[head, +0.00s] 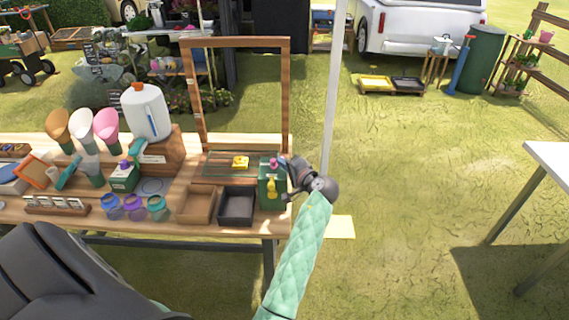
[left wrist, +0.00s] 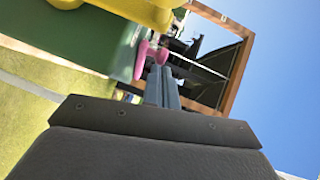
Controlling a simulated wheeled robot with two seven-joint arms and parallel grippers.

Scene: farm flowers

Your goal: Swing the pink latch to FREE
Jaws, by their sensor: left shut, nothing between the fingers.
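The pink latch (head: 274,162) is a small knob-like piece at the top of a dark green box (head: 264,192) at the right end of the wooden table. In the left wrist view the pink latch (left wrist: 141,62) shows against the green box's edge. My left gripper (head: 287,168) is at the box's upper right side. Its fingers (left wrist: 159,72) are shut and empty, with the tips right at the pink latch; I cannot tell whether they touch. Any FREE marking is too small to read. My right gripper is not in view.
A yellow part (head: 271,189) sticks out from the box's front, below the latch. A dark tray (head: 237,222) stands left of the box, and a wooden frame (head: 286,90) rises behind. A white pole (head: 333,90) stands to the right.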

